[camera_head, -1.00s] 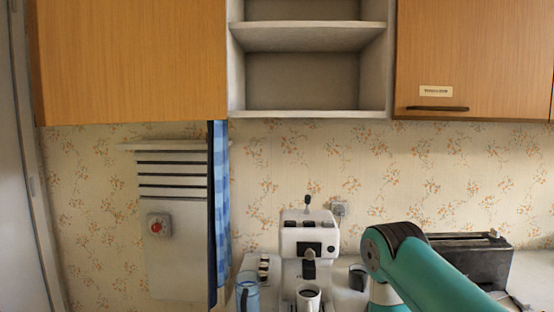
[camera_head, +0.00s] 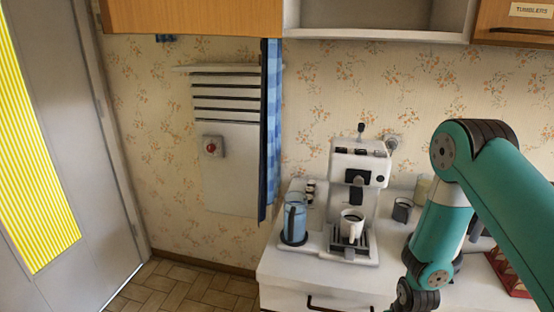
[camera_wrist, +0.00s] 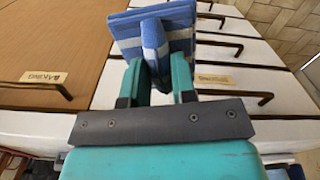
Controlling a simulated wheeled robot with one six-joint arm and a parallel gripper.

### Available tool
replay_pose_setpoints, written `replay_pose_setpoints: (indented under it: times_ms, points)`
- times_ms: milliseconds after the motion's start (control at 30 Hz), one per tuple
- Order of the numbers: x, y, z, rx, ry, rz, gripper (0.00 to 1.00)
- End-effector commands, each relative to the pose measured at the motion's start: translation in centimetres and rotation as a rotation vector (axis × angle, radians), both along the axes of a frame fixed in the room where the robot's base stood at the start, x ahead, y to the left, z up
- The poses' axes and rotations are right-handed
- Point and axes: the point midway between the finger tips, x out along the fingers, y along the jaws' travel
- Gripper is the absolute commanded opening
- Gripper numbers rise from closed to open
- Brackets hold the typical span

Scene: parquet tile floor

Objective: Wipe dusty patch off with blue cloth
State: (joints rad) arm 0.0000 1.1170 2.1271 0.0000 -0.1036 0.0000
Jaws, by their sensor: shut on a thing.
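The blue cloth (camera_wrist: 182,32), folded and striped in lighter and darker blue, shows at the top of the wrist view. My gripper (camera_wrist: 158,72) is shut on a raised fold of it between its two teal fingers. The cloth is held in front of white and wooden drawer fronts; I cannot tell whether it touches them. In the head view my arm comes in from the right and bends down, with the gripper and cloth below the frame. I see no dusty patch in either view.
A white coffee machine (camera_head: 357,170) with a mug (camera_head: 351,226) stands on the white counter (camera_head: 290,268), beside a blue jug (camera_head: 293,222). A dark cup (camera_head: 402,210) is near my arm. Drawer handles (camera_wrist: 264,97) stick out. Tiled floor (camera_head: 180,290) is open at left, by the door (camera_head: 85,180).

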Motion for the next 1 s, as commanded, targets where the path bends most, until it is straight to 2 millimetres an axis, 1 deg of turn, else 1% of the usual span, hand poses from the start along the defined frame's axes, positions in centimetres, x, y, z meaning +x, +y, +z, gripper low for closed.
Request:
replay_pose_setpoints:
  times_ms: [33,100,200,300,433,1000]
  points:
    - [0.7,0.0,2.0,0.0,-0.008,0.0,0.02]
    - [1.2,0.0,4.2,0.0,-0.008,0.0,0.02]
    - [1.5,0.0,6.7,0.0,-0.005,0.0,0.02]
    - [1.6,0.0,8.3,0.0,-0.002,0.0,0.02]
    - [1.6,0.0,9.1,0.0,0.001,0.0,0.02]
    - [1.6,0.0,9.0,0.0,0.001,0.0,0.02]
